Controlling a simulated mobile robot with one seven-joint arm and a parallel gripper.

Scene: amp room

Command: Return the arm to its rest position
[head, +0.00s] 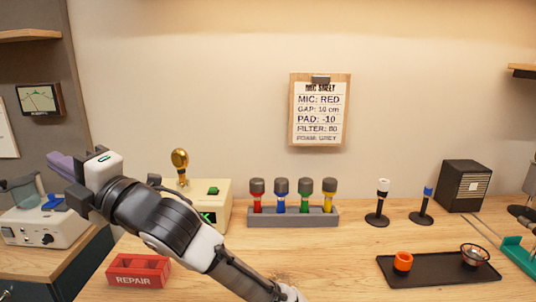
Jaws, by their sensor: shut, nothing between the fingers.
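My arm reaches up from the bottom middle of the head view toward the left. My gripper (64,167) is at its end, in the air in front of the left side bench. It is shut, with nothing seen held in it. It points left, away from the microphones on the main bench. The arm's wrist and forearm hide part of the bench top and part of the cream box with the green button (213,192).
A wooden bench (340,262) carries a grey rack (293,217) of several coloured microphones, a red REPAIR bin (138,271), two stands with microphones, a black speaker (463,186) and a black tray (430,277) with an orange cup. A white device (40,228) stands left, close behind my gripper.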

